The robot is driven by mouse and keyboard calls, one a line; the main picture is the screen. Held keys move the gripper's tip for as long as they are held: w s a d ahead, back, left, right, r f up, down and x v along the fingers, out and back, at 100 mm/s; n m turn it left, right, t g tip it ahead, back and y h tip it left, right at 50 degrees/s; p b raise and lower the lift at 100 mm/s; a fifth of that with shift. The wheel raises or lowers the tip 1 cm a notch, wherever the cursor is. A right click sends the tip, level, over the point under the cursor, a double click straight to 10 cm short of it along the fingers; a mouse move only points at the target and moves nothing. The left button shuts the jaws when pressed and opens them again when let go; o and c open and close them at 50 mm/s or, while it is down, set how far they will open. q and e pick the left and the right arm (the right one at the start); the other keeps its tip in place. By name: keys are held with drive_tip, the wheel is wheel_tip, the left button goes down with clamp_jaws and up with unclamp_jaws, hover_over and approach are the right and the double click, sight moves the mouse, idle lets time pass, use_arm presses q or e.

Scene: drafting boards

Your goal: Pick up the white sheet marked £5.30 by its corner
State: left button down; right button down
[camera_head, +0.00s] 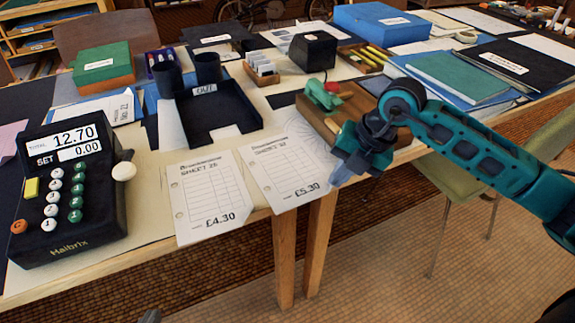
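The white sheet marked £5.30 (284,170), headed SHEET 32, lies at the table's front edge, its lower part reaching over the edge. To its left lies a similar white sheet marked £4.30 (210,193). My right gripper (342,172) comes in from the right with its fingertips at the right side of the £5.30 sheet, by its lower right corner. The gripper hides that corner, and I cannot tell whether the fingers touch or hold it. A small dark piece at the bottom edge seems to be the tip of my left gripper (150,316); the rest is out of view.
A black adding machine (68,221) with a white-knobbed lever stands at the left. A black tray (216,112) lies behind the sheets. A wooden tray (325,125) with a green stapler-like object sits close behind my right gripper. A green chair (470,195) stands at the right.

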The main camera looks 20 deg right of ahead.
idle(0.4)
wheel_tip(320, 180, up, 8)
drive_tip(key=p, duration=0.6)
drive_tip(key=shift+f, duration=0.25)
idle(0.5)
idle(0.4)
